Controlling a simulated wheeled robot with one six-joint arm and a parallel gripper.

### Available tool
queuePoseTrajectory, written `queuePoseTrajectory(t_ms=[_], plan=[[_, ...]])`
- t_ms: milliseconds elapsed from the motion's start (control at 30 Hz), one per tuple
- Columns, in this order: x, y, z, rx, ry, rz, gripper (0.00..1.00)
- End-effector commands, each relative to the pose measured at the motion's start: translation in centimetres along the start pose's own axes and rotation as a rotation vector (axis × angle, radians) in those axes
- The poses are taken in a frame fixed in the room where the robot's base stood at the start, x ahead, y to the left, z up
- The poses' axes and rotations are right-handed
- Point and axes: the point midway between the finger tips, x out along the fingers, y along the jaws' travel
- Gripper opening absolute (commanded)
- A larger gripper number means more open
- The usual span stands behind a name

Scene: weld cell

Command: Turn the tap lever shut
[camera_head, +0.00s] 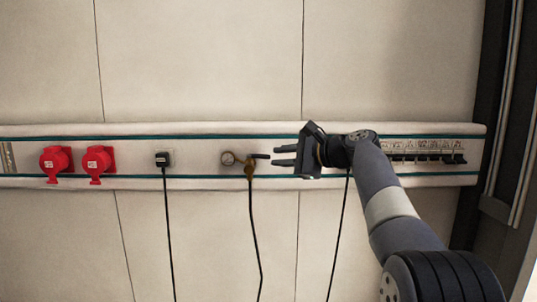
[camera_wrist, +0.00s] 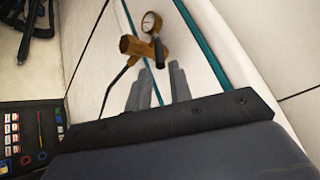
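A brass tap (camera_head: 249,169) with a round gauge (camera_head: 228,158) sits on the wall rail, left of my gripper. Its short dark lever (camera_head: 262,156) points right, towards my gripper. My gripper (camera_head: 284,156) points left, its two fingers apart and empty, with the tips just right of the lever's end. In the wrist view the tap (camera_wrist: 134,46), gauge (camera_wrist: 150,22) and dark lever (camera_wrist: 158,52) lie beyond my gripper (camera_wrist: 160,78). The lever lines up roughly with the gap between the fingers. I cannot tell whether they touch.
Two red sockets (camera_head: 77,162) and a black plug (camera_head: 163,159) with a cable are on the rail to the left. A black hose (camera_head: 254,225) hangs from the tap. A row of dark switches (camera_head: 430,158) is at the right. Another cable (camera_head: 339,235) hangs below my gripper.

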Motion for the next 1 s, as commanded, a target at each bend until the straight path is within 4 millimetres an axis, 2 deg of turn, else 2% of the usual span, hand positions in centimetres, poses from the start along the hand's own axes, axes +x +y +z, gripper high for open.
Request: queuePoseTrajectory(t_ms=[100,300,667,900,1000], plan=[[2.2,-0.1,0.2,0.001,-0.003,0.002,0.2],[4.2,-0.1,0.1,0.002,-0.002,0.001,0.2],[4.6,0.0,0.0,0.001,0.0,-0.001,0.2],[4.6,0.0,0.0,0.001,-0.001,0.0,0.0],[4.6,0.0,0.0,0.001,-0.001,0.0,0.0]])
